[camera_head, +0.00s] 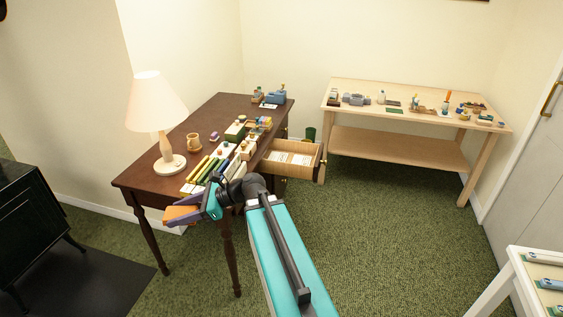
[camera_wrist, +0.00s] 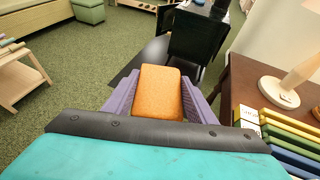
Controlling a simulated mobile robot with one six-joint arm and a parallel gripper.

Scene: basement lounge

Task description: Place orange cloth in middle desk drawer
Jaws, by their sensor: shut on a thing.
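The orange cloth (camera_wrist: 160,90) is a folded pad held between the purple fingers of my gripper (camera_wrist: 159,100). A desk drawer (camera_head: 308,172) of light wood is pulled out on the desk's right side, with pale flat items inside. It lies to the right of and beyond my gripper. I cannot tell surely which drawer of the stack it is.
A cream lamp (camera_head: 158,105), a mug (camera_head: 193,141) and rows of books and small boxes (camera_head: 234,131) crowd the desk top. A light wood table (camera_head: 400,145) stands at the back. A black cabinet (camera_head: 35,225) is at left. Green carpet is clear right of the desk.

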